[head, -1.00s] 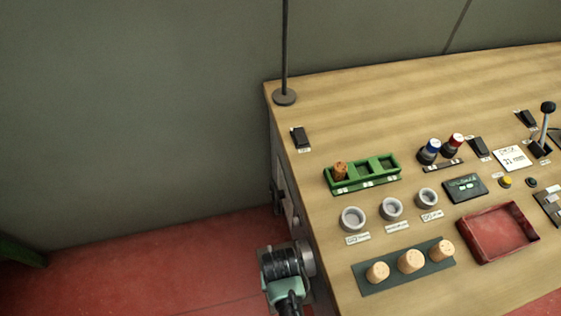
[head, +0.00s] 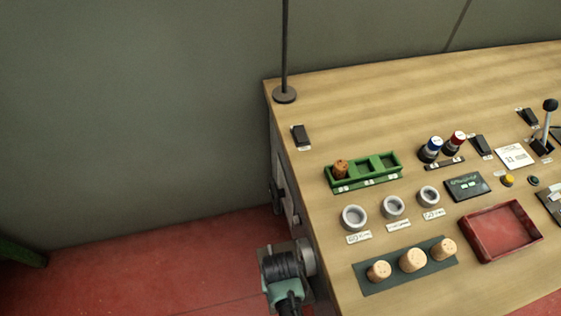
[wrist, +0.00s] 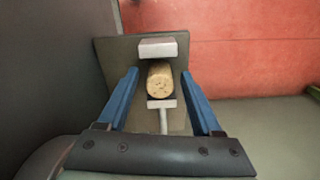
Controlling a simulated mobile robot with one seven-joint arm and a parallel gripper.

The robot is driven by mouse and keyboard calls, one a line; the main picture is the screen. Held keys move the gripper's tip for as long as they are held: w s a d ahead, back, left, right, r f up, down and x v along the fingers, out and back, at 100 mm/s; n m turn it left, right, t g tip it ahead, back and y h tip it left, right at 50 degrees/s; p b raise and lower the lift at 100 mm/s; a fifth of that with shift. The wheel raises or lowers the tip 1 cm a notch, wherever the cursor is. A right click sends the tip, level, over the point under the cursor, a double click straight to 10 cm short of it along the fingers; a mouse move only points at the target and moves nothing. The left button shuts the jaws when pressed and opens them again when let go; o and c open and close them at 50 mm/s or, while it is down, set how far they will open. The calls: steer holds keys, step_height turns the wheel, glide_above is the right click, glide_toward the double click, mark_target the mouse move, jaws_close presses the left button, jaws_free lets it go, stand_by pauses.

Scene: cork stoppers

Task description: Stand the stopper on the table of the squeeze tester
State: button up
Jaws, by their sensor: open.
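In the wrist view, a light cork stopper (wrist: 160,80) is on the grey plate of the squeeze tester (wrist: 112,60). It sits between a pale block (wrist: 157,48) and a pale plunger head (wrist: 162,104). I cannot tell whether it touches either one, or surely whether it is upright. My gripper (wrist: 160,72) is open, with one blue finger on each side of the stopper and visible gaps between. The fingers and this stopper do not show in the head view.
On the wooden bench (head: 340,105), a green rack (head: 389,175) holds a darker cork in its left compartment. Three grey rings, a dark mat (head: 400,283) with three pale corks, and a red tray (head: 500,260) stand nearer. A thin pole (head: 285,50) rises at the back left corner.

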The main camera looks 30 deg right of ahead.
step_height(320, 180, up, 12)
steer(key=p, duration=0.2)
steer(key=shift+r+p, duration=0.2)
steer(key=shift+p, duration=0.1)
steer(key=w+r+n+t+h, duration=0.15)
steer(key=w+r+t, duration=0.65)
steer(key=w+r, duration=0.95)
steer(key=w+a+r+t, duration=0.1)
steer(key=w+r+t, duration=0.15)
steer(key=r, duration=0.45)
steer(key=w+a+r+t, duration=0.15)
steer(key=w+r, duration=0.25)
steer(key=r, duration=0.4)
steer(key=s+a+r+n+t, duration=0.1)
steer(key=s+a+r+t, duration=0.35)
steer(key=r, duration=1.15)
steer(key=s+a+r+n+t, duration=0.15)
steer(key=r+t, duration=0.55)
steer(key=r, duration=0.8)
steer(key=s+a+r+n+t+y, duration=0.1)
steer(key=s+r+t, duration=0.3)
steer(key=s+r, duration=0.3)
step_height(320, 180, up, 2)
steer(key=shift+r, duration=0.1)
steer(key=shift+s+y, duration=0.1)
steer(key=shift+y, duration=0.15)
